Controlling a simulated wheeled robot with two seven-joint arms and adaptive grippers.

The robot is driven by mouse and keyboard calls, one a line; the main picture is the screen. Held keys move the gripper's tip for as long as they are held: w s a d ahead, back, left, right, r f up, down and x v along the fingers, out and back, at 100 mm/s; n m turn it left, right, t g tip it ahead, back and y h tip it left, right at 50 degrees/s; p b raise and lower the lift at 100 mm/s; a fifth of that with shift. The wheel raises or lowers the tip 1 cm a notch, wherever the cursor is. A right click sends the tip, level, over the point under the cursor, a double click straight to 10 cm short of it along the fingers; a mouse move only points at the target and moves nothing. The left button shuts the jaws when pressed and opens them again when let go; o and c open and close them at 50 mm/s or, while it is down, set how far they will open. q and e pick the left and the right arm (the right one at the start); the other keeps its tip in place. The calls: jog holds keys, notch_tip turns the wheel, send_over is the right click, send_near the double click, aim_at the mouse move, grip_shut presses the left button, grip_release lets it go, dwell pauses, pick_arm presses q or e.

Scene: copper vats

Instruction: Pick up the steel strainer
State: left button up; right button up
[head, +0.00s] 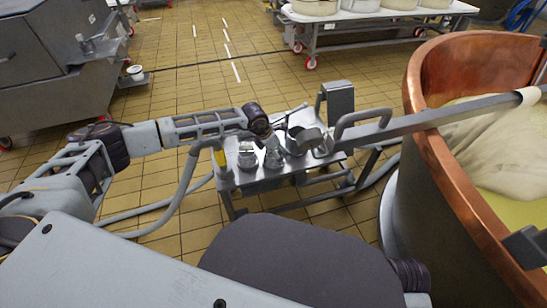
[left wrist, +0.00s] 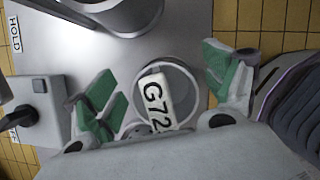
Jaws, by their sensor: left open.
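My left gripper (head: 273,150) hangs above a small steel cart (head: 225,180), pointing down. In the left wrist view my left gripper (left wrist: 168,82) is open, its green-padded fingers on either side of a small round vessel (left wrist: 190,72). A white tag reading "G72" lies across that vessel; its inside is mostly hidden, so I cannot tell whether it is the strainer. A larger steel vessel (head: 301,140) stands just right of the gripper; it also shows at the top of the left wrist view (left wrist: 120,18). My right gripper is not in view.
A small steel cup (head: 246,156) stands left of the gripper on the cart. A copper vat (head: 450,165) with pale cloth (head: 490,125) stands at the right. A grey box with a black knob (left wrist: 38,110) lies left in the left wrist view. Tiled floor (head: 190,90) is open behind.

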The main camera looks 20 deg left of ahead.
pick_arm(q)
jog(key=shift+c, duration=1.7)
jog(key=c, duration=0.9)
jog(key=shift+o, duration=0.2)
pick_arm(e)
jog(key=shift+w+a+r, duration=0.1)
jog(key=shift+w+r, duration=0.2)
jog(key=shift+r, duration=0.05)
